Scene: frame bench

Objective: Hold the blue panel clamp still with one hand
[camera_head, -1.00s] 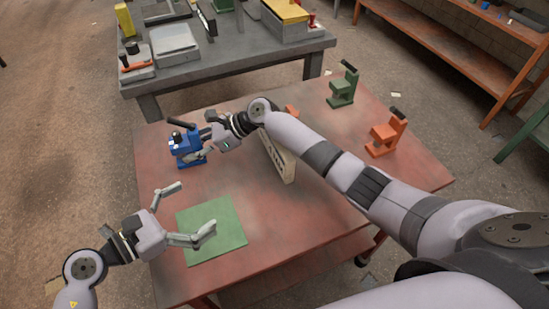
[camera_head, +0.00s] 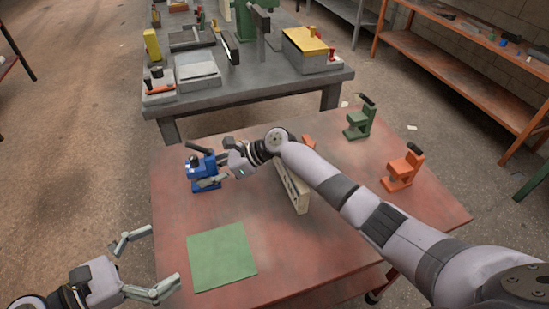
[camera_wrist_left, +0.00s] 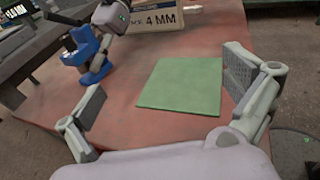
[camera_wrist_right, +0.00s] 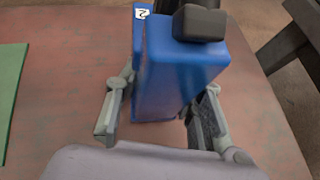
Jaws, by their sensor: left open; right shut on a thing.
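The blue panel clamp (camera_head: 204,172) stands upright on the red table at its left side, with a dark handle on top. My right gripper (camera_head: 216,180) is shut on it from the right. In the right wrist view the blue clamp (camera_wrist_right: 178,70) fills the space between the two fingers (camera_wrist_right: 160,118), and a white label with a 2 shows on it. My left gripper (camera_head: 146,264) is open and empty, off the table's front left edge. The left wrist view also shows the blue clamp (camera_wrist_left: 86,50) at the upper left.
A green mat (camera_head: 222,258) lies bare on the red table (camera_head: 330,245). A pale sign board (camera_head: 293,190) stands under my right arm. A green clamp (camera_head: 358,124) and an orange clamp (camera_head: 402,170) stand at the right. A grey bench (camera_head: 250,92) with equipment is behind.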

